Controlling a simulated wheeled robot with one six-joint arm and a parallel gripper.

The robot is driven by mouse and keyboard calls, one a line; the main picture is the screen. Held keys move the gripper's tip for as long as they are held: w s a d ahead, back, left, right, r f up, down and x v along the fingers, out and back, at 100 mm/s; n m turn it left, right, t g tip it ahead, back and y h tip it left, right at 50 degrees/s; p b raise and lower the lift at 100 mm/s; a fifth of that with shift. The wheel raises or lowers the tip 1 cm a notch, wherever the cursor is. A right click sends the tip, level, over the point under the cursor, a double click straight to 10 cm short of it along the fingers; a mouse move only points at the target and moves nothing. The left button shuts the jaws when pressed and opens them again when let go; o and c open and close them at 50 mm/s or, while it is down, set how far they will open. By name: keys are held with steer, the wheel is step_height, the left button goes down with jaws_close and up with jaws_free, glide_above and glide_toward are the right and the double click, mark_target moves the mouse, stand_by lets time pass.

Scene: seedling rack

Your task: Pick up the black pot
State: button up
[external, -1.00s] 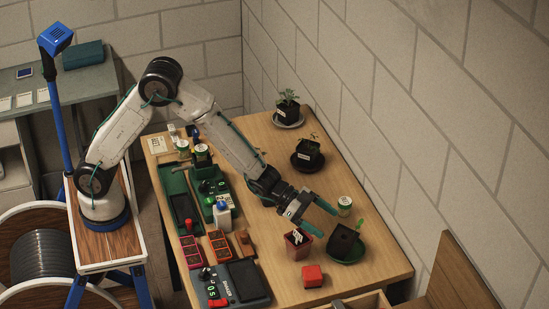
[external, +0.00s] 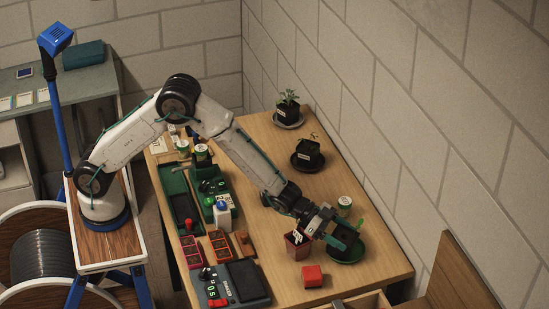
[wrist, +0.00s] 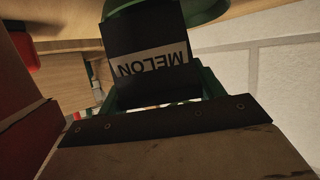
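The black pot (external: 345,234) is at the right of the table, over the green saucer (external: 346,255). In the wrist view the black pot (wrist: 122,42) fills the upper middle. Its pale label, reading MELON, appears upside down. My gripper (external: 346,233) is around the pot, with one green finger on each side. In the wrist view my gripper (wrist: 153,88) looks closed against the pot's sides, though the contact faces are hidden. I cannot tell whether the pot's base touches the saucer.
A red-brown pot (external: 297,246) with a label stands just left of my gripper. A red block (external: 313,275) lies in front. A white-labelled tin (external: 344,203) stands close behind. Two black pots with plants (external: 289,109) (external: 307,154) stand farther back. The wall is close on the right.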

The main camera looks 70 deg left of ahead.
mark_target(339, 235)
steer(key=c, duration=0.6)
step_height(339, 235, up, 8)
steer(key=shift+r, duration=0.15)
steer(key=shift+m+t+h, duration=0.4)
steer(key=shift+t+h, duration=0.5)
steer(key=f, duration=0.2)
steer(key=s+f, duration=0.1)
steer(key=f, duration=0.1)
steer(key=s+f, duration=0.1)
steer(key=f, duration=0.1)
steer(key=shift+a+f, duration=0.3)
steer(key=shift+a, duration=0.05)
